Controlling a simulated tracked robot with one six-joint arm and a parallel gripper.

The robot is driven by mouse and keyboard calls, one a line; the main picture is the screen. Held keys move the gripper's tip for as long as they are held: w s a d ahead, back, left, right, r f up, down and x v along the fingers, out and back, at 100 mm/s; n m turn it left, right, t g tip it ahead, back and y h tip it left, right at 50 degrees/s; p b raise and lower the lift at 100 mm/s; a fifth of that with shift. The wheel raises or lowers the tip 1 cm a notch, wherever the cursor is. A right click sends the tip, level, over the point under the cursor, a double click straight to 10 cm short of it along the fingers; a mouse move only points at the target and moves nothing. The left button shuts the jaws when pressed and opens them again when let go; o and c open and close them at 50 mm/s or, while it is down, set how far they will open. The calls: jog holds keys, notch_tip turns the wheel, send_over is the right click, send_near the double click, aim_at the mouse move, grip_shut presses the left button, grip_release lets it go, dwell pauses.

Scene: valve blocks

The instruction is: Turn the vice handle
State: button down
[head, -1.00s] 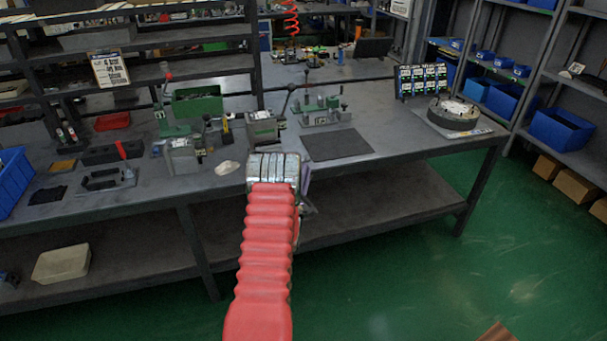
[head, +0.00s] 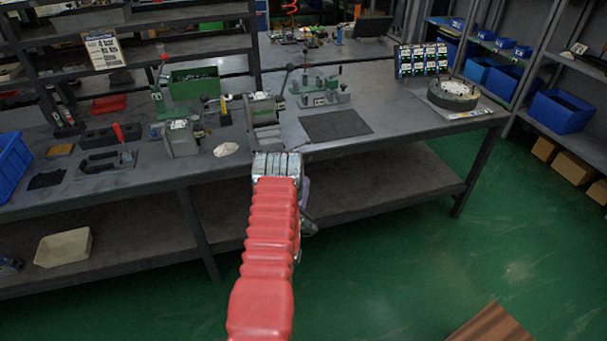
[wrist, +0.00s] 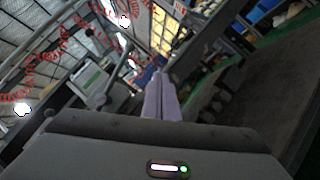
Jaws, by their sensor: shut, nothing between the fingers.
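A grey vice (head: 263,116) stands on the bench near its front edge, just beyond the end of my red arm in the head view. Its thin dark handle (head: 285,80) slants up to the right and ends in a round dark knob. In the wrist view, a lever (wrist: 118,68) stands left of my fingers, beside a pale plate; I cannot tell for sure that it is the same handle. My gripper (wrist: 160,73) has two pale purple fingers side by side, shut and empty, apart from the lever. In the head view my arm hides most of the gripper.
A dark mat (head: 335,125) lies on clear bench. The bench's front edge and lower shelf (head: 375,178) are close to my arm. A blue bin (head: 12,165) stands far left.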

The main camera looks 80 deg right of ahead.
jog(key=shift+s+a+f, duration=0.15)
jog(key=shift+a+f, duration=0.35)
jog(key=shift+a, duration=0.25)
